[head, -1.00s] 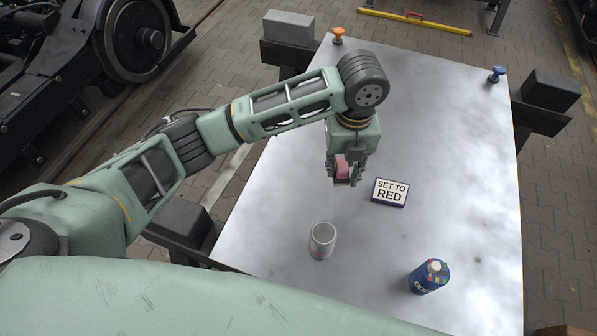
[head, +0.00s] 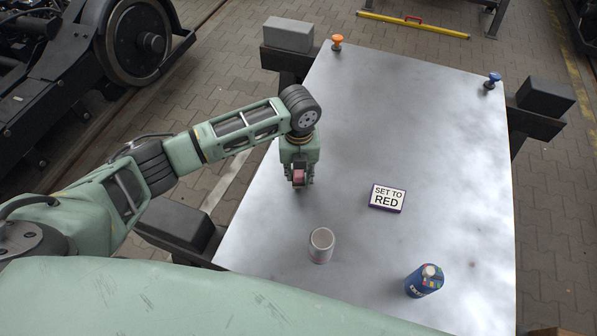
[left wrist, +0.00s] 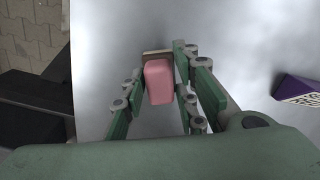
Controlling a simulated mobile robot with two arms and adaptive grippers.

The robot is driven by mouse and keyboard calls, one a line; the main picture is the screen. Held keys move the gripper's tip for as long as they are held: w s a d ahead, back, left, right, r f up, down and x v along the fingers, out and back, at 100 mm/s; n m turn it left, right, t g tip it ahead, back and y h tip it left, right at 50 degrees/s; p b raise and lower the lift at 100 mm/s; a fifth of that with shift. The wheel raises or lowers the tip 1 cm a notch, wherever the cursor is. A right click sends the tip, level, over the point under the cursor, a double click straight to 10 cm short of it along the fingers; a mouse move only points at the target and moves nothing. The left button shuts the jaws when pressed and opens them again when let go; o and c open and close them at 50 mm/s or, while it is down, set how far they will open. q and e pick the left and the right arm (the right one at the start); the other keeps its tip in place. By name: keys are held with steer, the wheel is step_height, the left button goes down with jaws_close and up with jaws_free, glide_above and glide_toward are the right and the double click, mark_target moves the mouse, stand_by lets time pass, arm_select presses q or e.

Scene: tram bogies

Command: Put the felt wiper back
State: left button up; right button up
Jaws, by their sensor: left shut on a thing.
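The felt wiper, a pink block (head: 298,177) with a brownish layer along one side, is between the fingers of my left gripper (head: 299,183). The left gripper is shut on it and points down over the left part of the grey metal table (head: 420,130). In the left wrist view the pink block (left wrist: 158,82) shows between the green finger links, with bare table around it. How high it is above the table is hard to tell. My right gripper is not in view.
A white cup (head: 321,245) stands nearer me than the gripper. Orange (head: 337,42) and blue (head: 493,80) knobs sit at the far corners. The table's far middle is clear.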

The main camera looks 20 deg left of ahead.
arm_select(q)
steer(key=shift+f, duration=0.75)
steer(key=shift+f, duration=0.2)
steer(key=o, duration=1.1)
